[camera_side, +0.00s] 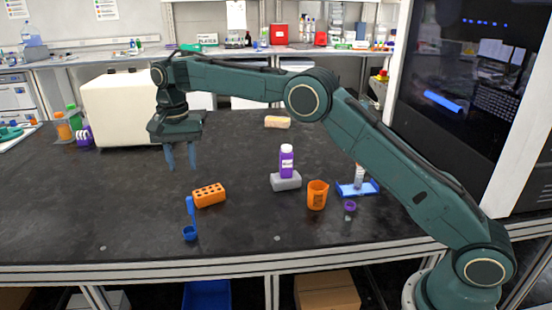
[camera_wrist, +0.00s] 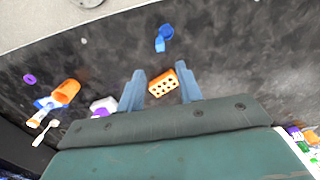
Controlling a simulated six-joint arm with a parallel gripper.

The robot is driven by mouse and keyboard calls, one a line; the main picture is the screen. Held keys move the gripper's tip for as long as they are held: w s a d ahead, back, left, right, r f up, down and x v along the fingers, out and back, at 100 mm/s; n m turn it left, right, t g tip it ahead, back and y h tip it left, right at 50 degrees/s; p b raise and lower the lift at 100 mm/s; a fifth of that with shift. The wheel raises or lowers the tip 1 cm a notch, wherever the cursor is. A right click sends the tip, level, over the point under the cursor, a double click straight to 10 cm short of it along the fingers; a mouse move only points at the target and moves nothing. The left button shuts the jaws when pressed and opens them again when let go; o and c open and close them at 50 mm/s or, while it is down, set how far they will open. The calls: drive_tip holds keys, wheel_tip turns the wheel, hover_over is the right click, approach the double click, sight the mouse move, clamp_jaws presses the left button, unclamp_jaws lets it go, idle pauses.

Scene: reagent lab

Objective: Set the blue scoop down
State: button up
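The blue scoop (camera_side: 190,222) is on the black bench near its front edge, with its bowl down and its handle pointing up. It also shows in the wrist view (camera_wrist: 163,38), beyond the fingertips. My gripper (camera_side: 181,166) is above the bench, behind the scoop and apart from it. In the wrist view the two fingers of my gripper (camera_wrist: 162,72) are spread with nothing held between them.
An orange block with holes (camera_side: 209,195) lies right of the scoop. An orange beaker (camera_side: 317,195), purple cap (camera_side: 350,206) and blue tray (camera_side: 347,188) are further right. The front left bench is clear.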

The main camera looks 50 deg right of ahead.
drive_tip(key=shift+r, duration=0.15)
drive_tip(key=s+d+r+n+t, duration=0.15)
drive_tip(key=s+d+r, duration=0.25)
drive_tip(key=s+r, duration=0.45)
drive_tip(key=s+d+r+n+t, duration=0.1)
drive_tip(key=s+d+r+n, duration=0.4)
drive_tip(key=s, duration=0.6)
drive_tip(key=s+d+f+n+t, duration=0.1)
drive_tip(key=s+f, duration=0.2)
drive_tip(key=s, duration=0.8)
drive_tip(key=s+d+f+n+t, duration=0.1)
drive_tip(key=s+d+f+t, duration=0.1)
drive_tip(key=s, duration=1)
drive_tip(key=shift+s+f, duration=0.2)
drive_tip(key=shift+f, duration=0.5)
